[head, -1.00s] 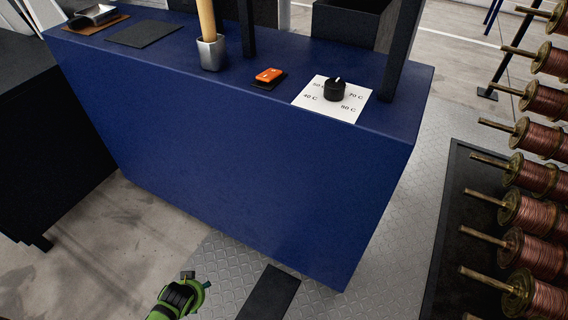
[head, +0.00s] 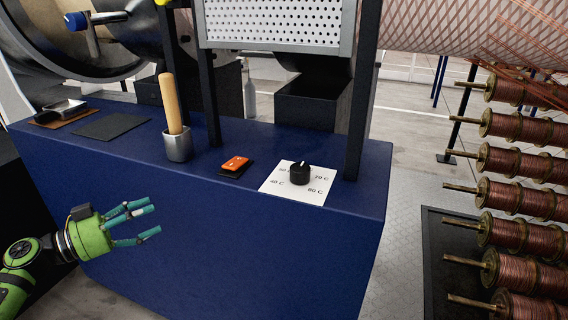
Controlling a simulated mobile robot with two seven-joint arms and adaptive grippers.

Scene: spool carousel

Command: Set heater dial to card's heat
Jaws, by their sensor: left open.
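The heater dial (head: 300,173) is a black round knob with a light pointer mark on its top. It stands on a white plate (head: 318,198) printed with several temperatures; 40 C, 60 C and 70 C can be read, and one at the upper left is partly hidden. The pointer appears to point toward the far side, between the two upper labels. My left gripper (head: 143,223) is green with teal fingers, open and empty, in front of the blue bench, left of and apart from the dial. I cannot make out a heat card. My right gripper is not in view.
An orange switch (head: 236,163) on a black base sits left of the plate. A metal cup (head: 178,147) holds a wooden handle. Black posts (head: 361,110) rise from the blue bench (head: 220,225). A rack of copper spools (head: 515,193) stands at right. A dark mat (head: 111,126) lies at left.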

